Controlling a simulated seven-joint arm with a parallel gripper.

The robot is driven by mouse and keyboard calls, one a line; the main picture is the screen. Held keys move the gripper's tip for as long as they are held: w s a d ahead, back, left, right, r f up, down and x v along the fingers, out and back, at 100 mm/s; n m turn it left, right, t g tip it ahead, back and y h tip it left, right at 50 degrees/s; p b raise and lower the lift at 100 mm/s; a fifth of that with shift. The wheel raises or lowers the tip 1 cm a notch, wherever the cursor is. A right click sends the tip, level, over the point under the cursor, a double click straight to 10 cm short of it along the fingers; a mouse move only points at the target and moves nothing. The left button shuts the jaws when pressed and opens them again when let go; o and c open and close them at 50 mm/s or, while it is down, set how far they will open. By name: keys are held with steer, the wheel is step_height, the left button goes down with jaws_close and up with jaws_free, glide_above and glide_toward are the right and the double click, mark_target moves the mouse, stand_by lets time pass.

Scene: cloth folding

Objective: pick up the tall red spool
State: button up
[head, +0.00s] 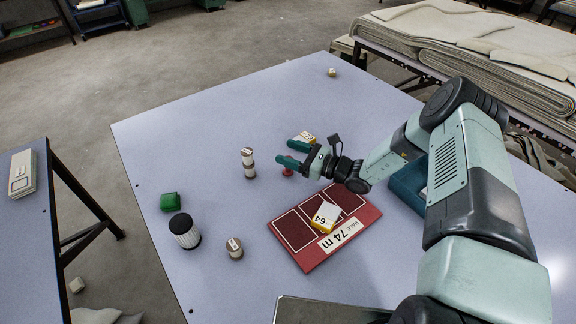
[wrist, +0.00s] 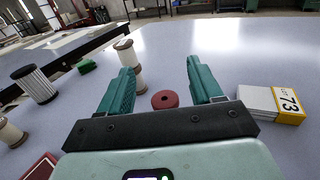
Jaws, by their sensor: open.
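A red spool (wrist: 165,99) with a dark centre hole shows in the wrist view between the two fingers, close to the palm. Its height is hard to judge from there. In the head view a small part of the red spool (head: 288,171) shows below the fingers, partly hidden by them. My gripper (head: 284,151) is open, its teal fingers pointing left over the table. In the wrist view my gripper (wrist: 160,66) has one finger on each side of the spool, with nothing clamped.
Two stacked cream spools (head: 249,165) stand just left of the fingers. A yellow-white box (head: 306,138) lies behind the gripper. A red board (head: 297,259) carries another box (head: 325,216). A black-and-white ribbed cylinder (head: 185,231), green block (head: 170,202) and short spool (head: 234,248) stand further left.

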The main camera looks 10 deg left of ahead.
step_height(320, 180, down, 4)
steer(key=shift+r, duration=0.25)
steer(key=shift+x, duration=1.1)
steer(key=shift+w+a+f, duration=0.15)
steer(key=shift+a, duration=0.25)
steer(key=c, duration=1.1)
